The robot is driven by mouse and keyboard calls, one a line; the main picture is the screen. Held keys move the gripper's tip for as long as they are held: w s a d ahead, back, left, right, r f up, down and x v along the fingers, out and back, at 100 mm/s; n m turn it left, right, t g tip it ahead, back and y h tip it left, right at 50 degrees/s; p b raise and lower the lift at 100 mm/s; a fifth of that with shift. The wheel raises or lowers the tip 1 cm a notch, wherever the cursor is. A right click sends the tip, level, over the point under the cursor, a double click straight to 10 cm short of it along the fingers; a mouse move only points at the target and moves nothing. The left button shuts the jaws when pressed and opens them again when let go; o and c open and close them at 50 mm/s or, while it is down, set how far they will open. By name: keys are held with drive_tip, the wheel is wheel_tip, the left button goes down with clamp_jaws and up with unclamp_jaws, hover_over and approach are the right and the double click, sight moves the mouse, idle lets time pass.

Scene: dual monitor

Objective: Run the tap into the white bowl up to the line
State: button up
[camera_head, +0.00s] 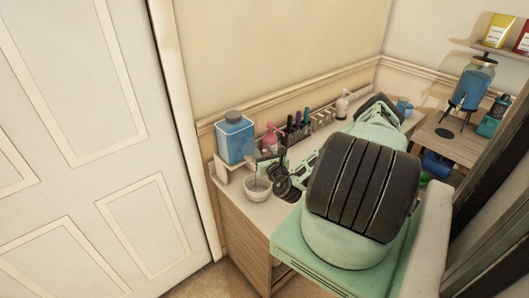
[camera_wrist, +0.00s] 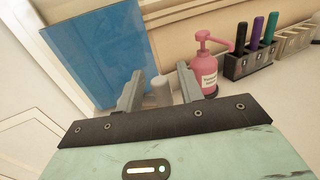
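A blue-filled tank (camera_head: 234,140) stands on a white stand at the left end of the counter in the head view. It fills the upper left of the wrist view as a blue wall (camera_wrist: 95,60). The white bowl (camera_head: 257,194) sits on the counter in front of it. I cannot make out its line or water level. In the wrist view, my gripper (camera_wrist: 159,84) has its two grey fingers apart, with a pale upright cylinder (camera_wrist: 161,93), apparently part of the tap, between them. Gaps show on both sides. The bowl is hidden in the wrist view.
A pink pump bottle (camera_wrist: 204,70) stands just right of my fingers. A dark holder with marker pens (camera_wrist: 249,64) is beyond it. A white pump bottle (camera_head: 342,105) stands farther along the counter. A white door (camera_head: 90,140) is on the left.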

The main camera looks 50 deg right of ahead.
drive_tip(key=shift+s, duration=0.1)
drive_tip(key=b+v, duration=0.4)
drive_tip(key=v, duration=1.3)
drive_tip(key=shift+a+b, duration=0.15)
drive_tip(key=shift+b, duration=0.2)
drive_tip(key=shift+s, duration=0.1)
idle(5.8)
